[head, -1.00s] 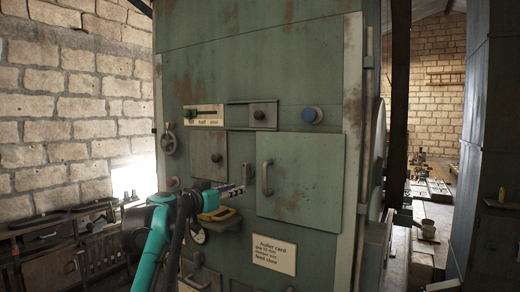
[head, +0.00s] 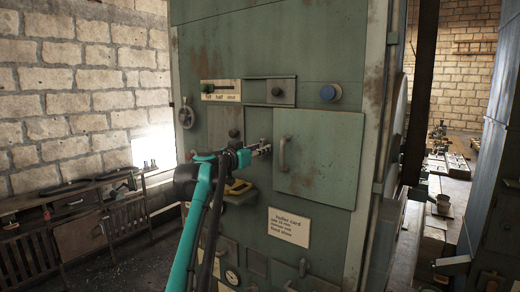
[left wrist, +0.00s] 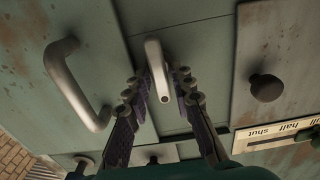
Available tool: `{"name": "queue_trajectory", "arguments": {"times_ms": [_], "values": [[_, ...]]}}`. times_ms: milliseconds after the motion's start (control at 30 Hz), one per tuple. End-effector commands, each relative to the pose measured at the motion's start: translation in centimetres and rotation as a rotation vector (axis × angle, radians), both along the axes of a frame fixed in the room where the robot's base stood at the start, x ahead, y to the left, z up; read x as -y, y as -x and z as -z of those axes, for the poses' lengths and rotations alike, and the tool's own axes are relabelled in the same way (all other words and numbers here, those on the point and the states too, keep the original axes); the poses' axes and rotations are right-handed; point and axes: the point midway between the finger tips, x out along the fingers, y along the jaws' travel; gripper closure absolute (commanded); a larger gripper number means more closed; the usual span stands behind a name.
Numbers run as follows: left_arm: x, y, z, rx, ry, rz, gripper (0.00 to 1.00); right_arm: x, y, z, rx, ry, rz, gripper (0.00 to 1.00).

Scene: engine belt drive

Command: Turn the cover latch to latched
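The cover latch is a pale metal lever (left wrist: 158,70) on the green panel beside the cover door, seen in the left wrist view. My left gripper (left wrist: 162,88) has its two fingers apart, one on each side of the lever's free end. The fingertips are very close to the lever; I cannot tell whether they touch it. In the head view my left gripper (head: 264,149) is at the left edge of the cover door (head: 325,170) and hides most of the latch. The door looks closed, with a curved handle (head: 283,154). My right gripper is out of view.
A dark round knob (left wrist: 266,87) and a "half shut" label plate (left wrist: 285,133) sit to the right in the wrist view. A workbench (head: 80,205) stands at left.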

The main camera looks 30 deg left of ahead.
Motion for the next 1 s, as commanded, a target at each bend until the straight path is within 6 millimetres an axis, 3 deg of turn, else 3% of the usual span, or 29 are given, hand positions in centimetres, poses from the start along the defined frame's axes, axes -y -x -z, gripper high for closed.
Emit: {"name": "queue_trajectory", "arguments": {"times_ms": [67,133,567,1000], "values": [[0.0,0.0,0.0,0.000,0.000,0.000,0.82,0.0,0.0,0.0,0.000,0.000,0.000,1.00],[0.0,0.0,0.0,0.000,0.000,0.000,1.00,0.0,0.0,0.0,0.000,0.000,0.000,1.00],[0.0,0.0,-0.1,-0.003,0.032,0.000,1.00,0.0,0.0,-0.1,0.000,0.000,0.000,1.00],[-0.3,0.0,-0.2,-0.025,0.336,-0.001,1.00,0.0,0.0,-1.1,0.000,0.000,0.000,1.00]]}}
